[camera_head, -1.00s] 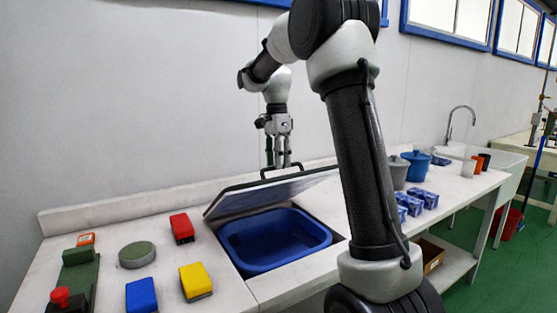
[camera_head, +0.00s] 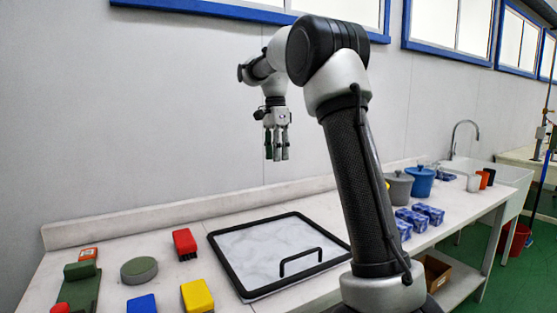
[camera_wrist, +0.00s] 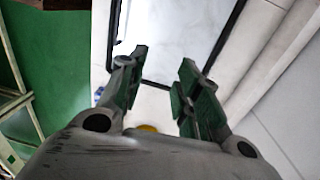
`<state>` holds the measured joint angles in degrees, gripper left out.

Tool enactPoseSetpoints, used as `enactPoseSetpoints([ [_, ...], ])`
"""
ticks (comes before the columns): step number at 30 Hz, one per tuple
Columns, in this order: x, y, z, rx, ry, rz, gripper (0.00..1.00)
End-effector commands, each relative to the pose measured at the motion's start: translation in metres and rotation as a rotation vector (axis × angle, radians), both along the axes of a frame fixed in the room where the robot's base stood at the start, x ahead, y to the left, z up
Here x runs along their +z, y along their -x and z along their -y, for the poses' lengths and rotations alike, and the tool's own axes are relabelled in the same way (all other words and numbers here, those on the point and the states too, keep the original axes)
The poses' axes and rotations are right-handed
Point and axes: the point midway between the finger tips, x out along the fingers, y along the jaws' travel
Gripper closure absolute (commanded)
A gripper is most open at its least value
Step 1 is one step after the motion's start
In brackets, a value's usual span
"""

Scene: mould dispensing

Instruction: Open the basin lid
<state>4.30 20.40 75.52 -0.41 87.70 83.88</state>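The basin lid (camera_head: 262,247) is a pale marbled panel with a black rim, lying flat and closed in the worktop. Its black bar handle (camera_head: 300,262) stands up near the front right side. The blue basin is hidden under the lid. My gripper (camera_head: 277,157) hangs fingers down, above and behind the lid, clear of it and away from the handle. In the wrist view its two fingers (camera_wrist: 158,85) stand apart with nothing between them, and part of the lid (camera_wrist: 175,30) shows beyond them.
Left of the lid are a red block (camera_head: 184,243), a yellow block (camera_head: 197,297), a blue block (camera_head: 142,304) and a round grey-green disc (camera_head: 139,269). To the right are blue boxes (camera_head: 410,220), a grey pot (camera_head: 398,187) and a blue pot (camera_head: 420,181). A wall stands behind.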

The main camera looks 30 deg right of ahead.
Motion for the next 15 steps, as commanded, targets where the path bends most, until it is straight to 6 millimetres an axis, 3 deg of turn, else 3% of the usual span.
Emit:
enactPoseSetpoints([
  [6,0.012,-0.006,0.000,0.000,0.000,0.001,0.67],
  [15,0.014,-0.006,0.000,0.000,0.000,-0.001,0.67],
])
